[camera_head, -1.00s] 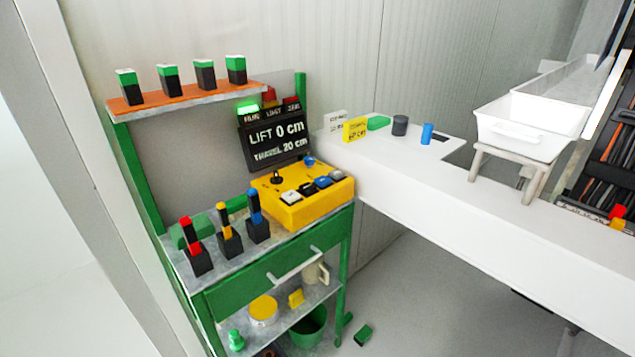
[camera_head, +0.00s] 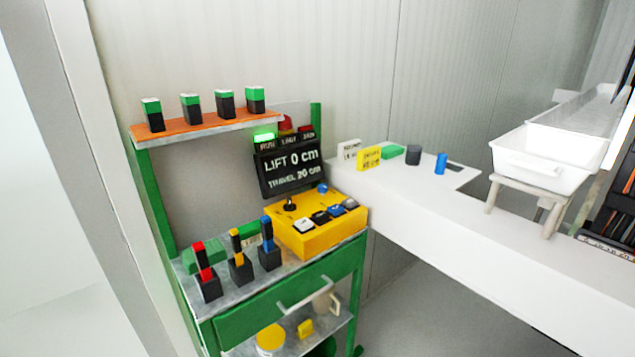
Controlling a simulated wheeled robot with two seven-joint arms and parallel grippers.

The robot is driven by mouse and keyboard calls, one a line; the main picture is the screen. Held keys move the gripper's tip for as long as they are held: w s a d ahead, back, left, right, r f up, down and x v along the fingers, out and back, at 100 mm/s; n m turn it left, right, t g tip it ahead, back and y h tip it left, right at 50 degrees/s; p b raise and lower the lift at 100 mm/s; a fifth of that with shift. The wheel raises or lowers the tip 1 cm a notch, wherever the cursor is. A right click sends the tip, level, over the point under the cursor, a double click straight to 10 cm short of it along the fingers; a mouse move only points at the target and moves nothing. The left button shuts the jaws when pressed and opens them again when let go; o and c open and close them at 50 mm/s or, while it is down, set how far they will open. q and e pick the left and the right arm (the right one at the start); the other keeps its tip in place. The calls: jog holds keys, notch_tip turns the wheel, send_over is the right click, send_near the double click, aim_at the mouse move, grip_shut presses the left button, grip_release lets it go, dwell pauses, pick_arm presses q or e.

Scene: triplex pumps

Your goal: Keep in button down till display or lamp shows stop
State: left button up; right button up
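A yellow control box (camera_head: 322,237) sits on the green cart's metal top. Neither of my grippers is in view.
The green cart (camera_head: 290,300) has a drawer, black holders with red, yellow and blue tools, and an orange upper shelf (camera_head: 205,127) with several green-topped blocks. A white bench (camera_head: 480,240) extends right, bearing small blocks, a yellow sign (camera_head: 369,158) and a white bin (camera_head: 545,160).

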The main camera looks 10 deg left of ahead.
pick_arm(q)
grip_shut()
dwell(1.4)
